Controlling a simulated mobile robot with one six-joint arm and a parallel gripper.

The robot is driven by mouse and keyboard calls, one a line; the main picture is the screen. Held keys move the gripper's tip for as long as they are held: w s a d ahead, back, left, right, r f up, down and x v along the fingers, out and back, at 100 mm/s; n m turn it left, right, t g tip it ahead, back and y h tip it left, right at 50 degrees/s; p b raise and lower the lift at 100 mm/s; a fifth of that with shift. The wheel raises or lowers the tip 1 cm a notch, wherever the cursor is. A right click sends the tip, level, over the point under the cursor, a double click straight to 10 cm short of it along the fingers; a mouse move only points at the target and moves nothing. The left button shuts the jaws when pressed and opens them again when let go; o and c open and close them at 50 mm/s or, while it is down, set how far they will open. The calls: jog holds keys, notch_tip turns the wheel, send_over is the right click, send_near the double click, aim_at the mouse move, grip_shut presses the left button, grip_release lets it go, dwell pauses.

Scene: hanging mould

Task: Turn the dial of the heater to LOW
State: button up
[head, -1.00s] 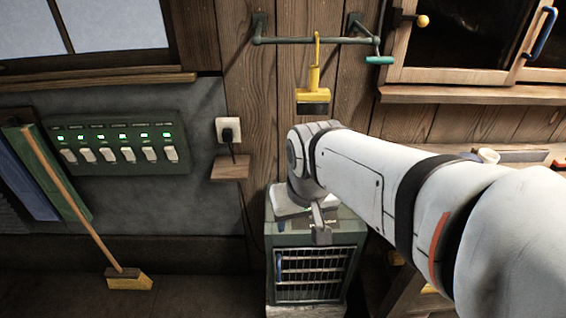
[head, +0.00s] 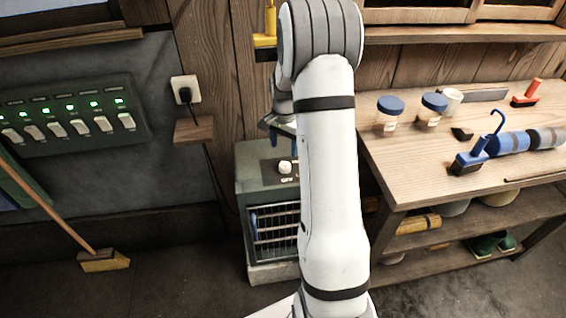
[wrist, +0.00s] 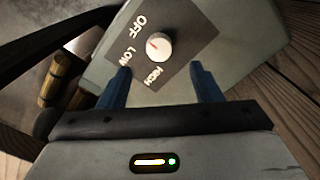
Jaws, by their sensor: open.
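The heater (head: 250,170) is a green-grey box with a front grille, standing on the floor against the wooden wall. Its white dial (head: 285,167) sits on a dark plate on top. In the wrist view the dial (wrist: 158,46) has a small red mark on its upper-left side, roughly toward OFF. The labels OFF, LOW (wrist: 127,58) and HIGH (wrist: 155,77) run around it. My gripper (wrist: 160,68) is open and empty, its two blue fingers apart, with the dial seen beyond and between them, not gripped. My arm hides part of the heater in the head view.
A workbench (head: 400,170) with jars and brushes stands right of the heater. A small wooden shelf (head: 194,130) and a plugged socket (head: 185,89) are on the wall to the left. A broom (head: 104,260) leans further left. Floor in front is clear.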

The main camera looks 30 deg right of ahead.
aim_at(285, 164)
jog(key=shift+w+d+f, duration=0.1)
jog(key=shift+d+f, duration=0.1)
jog(key=shift+f, duration=0.25)
notch_tip(285, 164, down, 8)
jog(key=shift+r, duration=0.2)
jog(key=shift+c, duration=0.3)
jog(key=c, duration=0.9)
